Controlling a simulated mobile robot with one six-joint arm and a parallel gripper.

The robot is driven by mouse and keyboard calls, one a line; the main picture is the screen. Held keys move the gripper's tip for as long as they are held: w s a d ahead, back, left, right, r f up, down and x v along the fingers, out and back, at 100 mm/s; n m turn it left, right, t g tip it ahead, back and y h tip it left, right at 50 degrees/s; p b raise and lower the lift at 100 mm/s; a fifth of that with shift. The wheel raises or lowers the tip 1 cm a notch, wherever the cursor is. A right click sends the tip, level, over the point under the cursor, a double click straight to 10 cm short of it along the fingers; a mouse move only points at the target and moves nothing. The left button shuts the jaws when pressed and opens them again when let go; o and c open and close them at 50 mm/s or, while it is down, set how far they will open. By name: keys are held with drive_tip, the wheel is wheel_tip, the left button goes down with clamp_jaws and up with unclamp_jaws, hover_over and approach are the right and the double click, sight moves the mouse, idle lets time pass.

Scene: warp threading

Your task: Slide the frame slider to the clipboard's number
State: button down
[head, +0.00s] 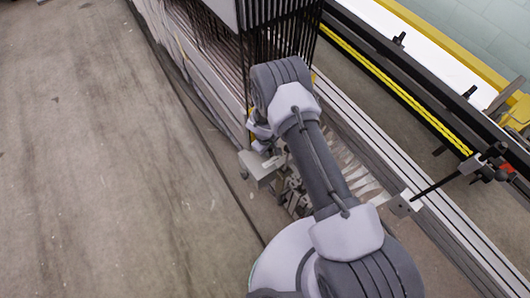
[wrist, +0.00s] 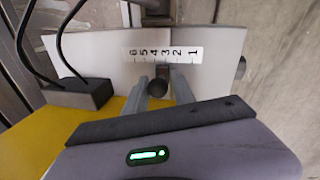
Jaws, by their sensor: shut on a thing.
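The slider's dark round knob (wrist: 160,84) sits between my fingertips in the wrist view. My gripper (wrist: 160,92) is shut on it. Behind the knob is a white number scale (wrist: 163,54), with 6 at the left and 1 at the right, on a pale metal plate (wrist: 218,50). The knob appears below the stretch between 4 and 3; the exact setting cannot be read. In the head view my gripper (head: 262,138) is beside the frame, close to a small metal box (head: 258,168), and my arm hides much of it. I cannot make out the clipboard or its number.
Dense dark vertical rods (head: 285,40) and pale threads stand behind my wrist. Metal rails (head: 365,160) run diagonally at the right, with a yellow strip (head: 395,85) beyond. Two black cables (wrist: 62,30) enter a dark block (wrist: 78,94). Open floor (head: 90,150) lies at the left.

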drive_tip(key=shift+w, duration=0.1)
drive_tip(key=c, duration=1.2)
unclamp_jaws()
wheel_tip(320, 180, up, 17)
drive_tip(key=s+a+p, duration=0.2)
drive_tip(key=p, duration=0.3)
drive_tip(key=shift+s+a, duration=0.2)
drive_tip(key=shift+s, duration=0.05)
